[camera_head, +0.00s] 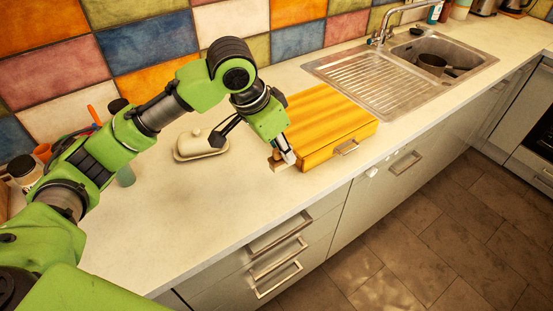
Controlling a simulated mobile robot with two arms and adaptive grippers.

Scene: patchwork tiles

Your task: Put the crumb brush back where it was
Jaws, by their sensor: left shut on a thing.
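My left gripper (288,154) reaches down at the left end of a yellow-orange wooden box (335,120) with a drawer handle on its front. My right gripper is not in view.
A cream butter dish (198,146) stands left of the gripper, near the tiled wall. The sink (445,62), with a pan in it, is at the back right. Jars and utensils stand at the far left. The front of the counter (205,215) is clear.

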